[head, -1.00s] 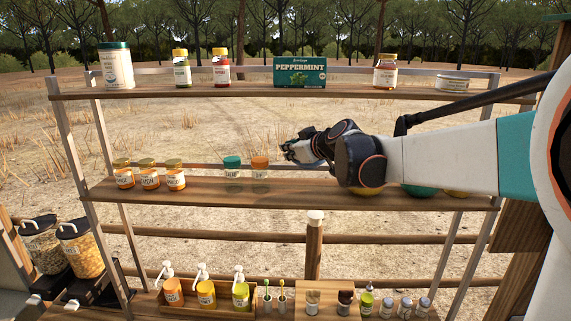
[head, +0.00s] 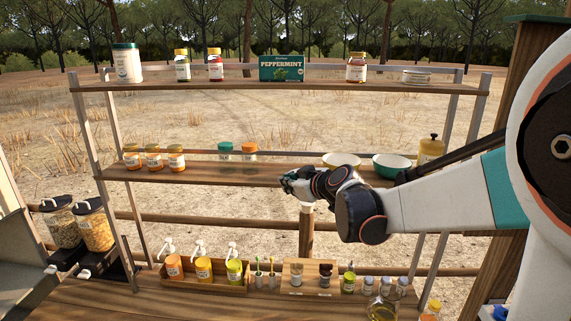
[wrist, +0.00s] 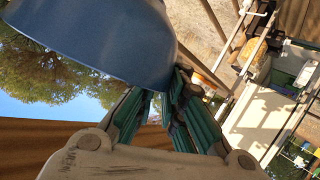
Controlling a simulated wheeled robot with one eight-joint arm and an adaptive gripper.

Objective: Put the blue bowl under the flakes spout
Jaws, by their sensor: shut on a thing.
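The blue bowl (wrist: 95,40) fills the upper left of the wrist view, its rim held between the green fingers of my gripper (wrist: 165,108). In the head view my gripper (head: 288,181) is in front of the middle shelf's front edge; the bowl cannot be made out there. Two clear dispensers with dark lids stand at the lower left. The right one (head: 96,230) holds golden flakes; the left one (head: 64,229) holds a paler grain. Their labels are too small to read surely. Their spouts are low at the front, and my gripper is well to their right.
A yellow-rimmed bowl (head: 341,160), a green bowl (head: 391,166) and a yellow canister (head: 430,149) stand on the middle shelf (head: 210,173). Pump bottles in a wooden tray (head: 205,289) and several small jars stand on the counter below. The counter's front left is clear.

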